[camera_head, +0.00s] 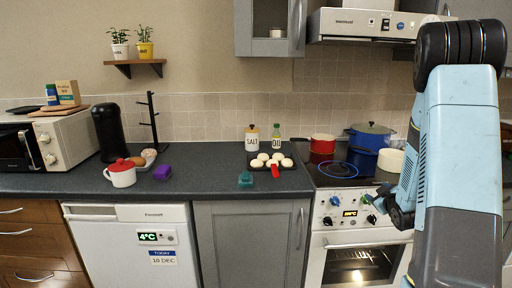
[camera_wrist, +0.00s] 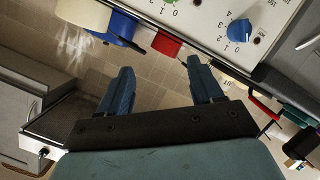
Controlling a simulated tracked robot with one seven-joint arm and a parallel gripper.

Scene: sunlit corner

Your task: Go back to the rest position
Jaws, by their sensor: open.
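My gripper (camera_head: 388,205) hangs at the end of my arm, in front of the right part of the cooker in the head view. In the wrist view my gripper (camera_wrist: 160,86) has its two dark blue fingers spread wide apart, with nothing between them. Behind the gap are beige tiles, and a white cooker control panel (camera_wrist: 215,25) with a blue knob (camera_wrist: 239,32) is beyond the fingertips. My arm hides the right end of the cooker and what lies behind it.
On the hob stand a red pot (camera_head: 322,144), a blue pot (camera_head: 363,161) and a larger lidded blue pot (camera_head: 371,133). A pan of pale round items (camera_head: 272,160) sits left of the hob. The range hood (camera_head: 362,25) is above. The counter front (camera_head: 215,184) has free room.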

